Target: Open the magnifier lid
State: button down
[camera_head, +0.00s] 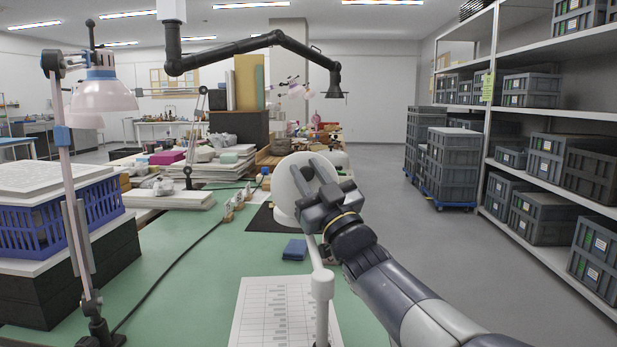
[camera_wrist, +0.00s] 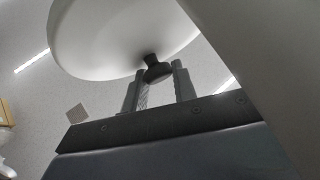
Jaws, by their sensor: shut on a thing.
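The magnifier stands on a white post (camera_head: 321,290) at the front of the green table. Its white round lid (camera_head: 283,192) stands steeply tilted in the head view, partly hidden behind my gripper (camera_head: 312,170). In the wrist view the lid (camera_wrist: 100,40) fills the upper part as a pale disc with a small black knob (camera_wrist: 156,70) on it. The knob sits at the fingertips of my gripper (camera_wrist: 160,80), which is shut on it. Another white rounded part (camera_head: 338,158) shows behind my gripper; I cannot tell whether it is the magnifier's lens ring.
A printed sheet (camera_head: 270,312) and a blue block (camera_head: 294,249) lie on the green table (camera_head: 195,265). A lamp (camera_head: 104,92) and a blue crate (camera_head: 60,225) stand at left. A black jointed duct (camera_head: 250,43) hangs overhead.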

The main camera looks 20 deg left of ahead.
jog(key=shift+f, duration=0.4)
jog(key=c, duration=1.4)
grip_release()
jog(key=shift+a, duration=0.1)
jog(key=shift+o, duration=1.2)
jog(key=shift+r, duration=0.2)
jog(key=shift+r, duration=0.15)
